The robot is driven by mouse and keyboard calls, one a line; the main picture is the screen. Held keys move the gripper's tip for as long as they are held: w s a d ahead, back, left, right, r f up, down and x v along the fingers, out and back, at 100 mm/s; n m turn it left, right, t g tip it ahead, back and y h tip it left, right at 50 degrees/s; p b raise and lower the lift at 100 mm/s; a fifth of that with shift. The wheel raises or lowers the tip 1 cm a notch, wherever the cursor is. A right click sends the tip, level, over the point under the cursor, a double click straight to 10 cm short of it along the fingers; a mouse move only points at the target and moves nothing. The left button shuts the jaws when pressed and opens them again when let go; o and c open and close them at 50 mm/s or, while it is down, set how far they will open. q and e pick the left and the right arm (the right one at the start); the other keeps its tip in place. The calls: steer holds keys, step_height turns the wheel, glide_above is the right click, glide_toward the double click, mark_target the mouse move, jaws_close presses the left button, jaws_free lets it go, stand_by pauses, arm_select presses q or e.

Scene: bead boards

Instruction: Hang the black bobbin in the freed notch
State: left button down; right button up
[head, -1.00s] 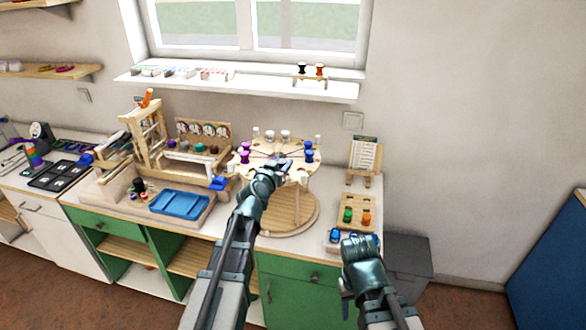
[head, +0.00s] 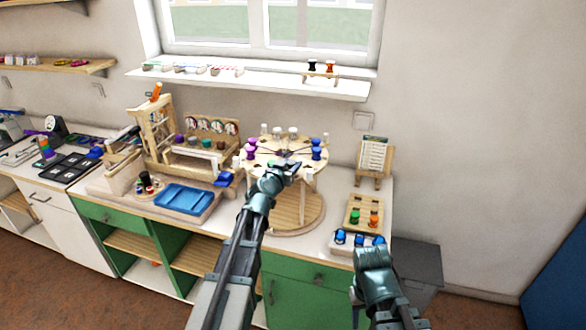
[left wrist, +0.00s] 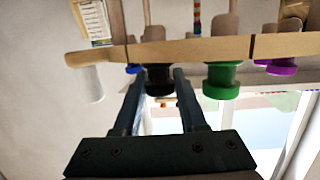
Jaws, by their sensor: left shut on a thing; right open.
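My left gripper (left wrist: 160,103) is shut on the black bobbin (left wrist: 158,82), which sits between its fingers in the left wrist view, at the edge of the round wooden stand (left wrist: 190,49). Whether the bobbin is seated in a notch I cannot tell. A green bobbin (left wrist: 222,82) and a purple bobbin (left wrist: 282,68) hang beside it. A blue bobbin is partly hidden behind the left finger. In the head view my left gripper (head: 292,169) is at the near edge of the stand (head: 262,158) and the black bobbin is hidden. My right gripper (head: 374,250) is open near the counter's front edge.
Blue bobbins (head: 316,148) and purple bobbins (head: 252,146) hang around the stand. A wooden board (head: 352,212) with green and orange pieces lies at right, behind a tray of blue pieces (head: 340,237). A blue tray (head: 184,198) lies to the left.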

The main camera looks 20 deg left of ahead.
arm_select(q)
steer(key=c, duration=0.8)
jaws_free()
steer(key=shift+f, duration=0.1)
steer(key=shift+o, duration=0.2)
steer(key=shift+r, duration=0.2)
steer(key=p+v, duration=0.2)
steer(key=v, duration=1)
